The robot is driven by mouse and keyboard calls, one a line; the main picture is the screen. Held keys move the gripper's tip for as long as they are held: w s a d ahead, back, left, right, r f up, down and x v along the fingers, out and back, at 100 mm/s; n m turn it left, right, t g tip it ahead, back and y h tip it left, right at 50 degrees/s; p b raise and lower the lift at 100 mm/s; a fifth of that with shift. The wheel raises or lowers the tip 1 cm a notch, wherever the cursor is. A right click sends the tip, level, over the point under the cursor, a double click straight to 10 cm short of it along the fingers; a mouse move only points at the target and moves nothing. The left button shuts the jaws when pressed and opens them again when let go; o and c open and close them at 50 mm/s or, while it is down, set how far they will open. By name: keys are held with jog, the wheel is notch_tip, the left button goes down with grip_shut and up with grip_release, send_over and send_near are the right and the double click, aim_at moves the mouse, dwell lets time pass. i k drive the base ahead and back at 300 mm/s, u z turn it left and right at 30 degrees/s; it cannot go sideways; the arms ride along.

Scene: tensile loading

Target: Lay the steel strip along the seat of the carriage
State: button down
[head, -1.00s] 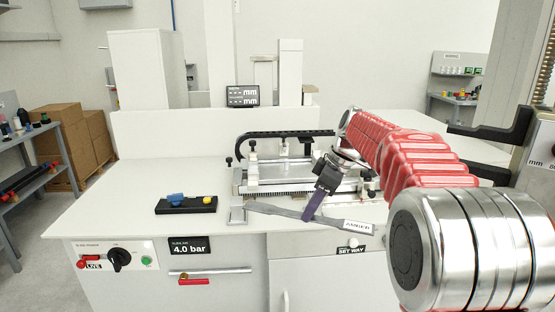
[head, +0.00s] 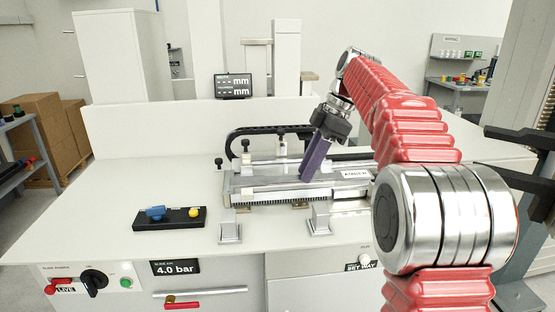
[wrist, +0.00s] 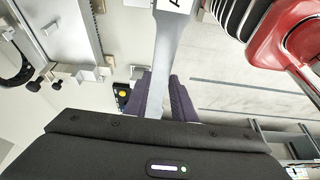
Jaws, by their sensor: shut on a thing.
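The steel strip (head: 262,184) is a long, flat grey bar with a white label near its right end. My gripper (head: 306,177) is shut on it near the middle, its purple fingers pointing down. In the wrist view the strip (wrist: 166,50) runs up from between the fingers (wrist: 158,80). The carriage (head: 285,197) is the silver assembly with a toothed front edge on the bench. In the head view the strip lies across it, nearly lengthwise; I cannot tell whether it touches. The strip and fingers partly hide the seat. The wrist view shows silver machine parts (wrist: 60,40) left of the strip.
Two metal posts (head: 320,217) stand in front of the carriage. Black knobs (head: 246,146) and a black cable chain (head: 262,130) are behind it. The bench's left side (head: 110,190) is clear.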

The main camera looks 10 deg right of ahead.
aim_at(285, 166)
jog(key=z, duration=0.05)
jog(key=i, duration=0.9)
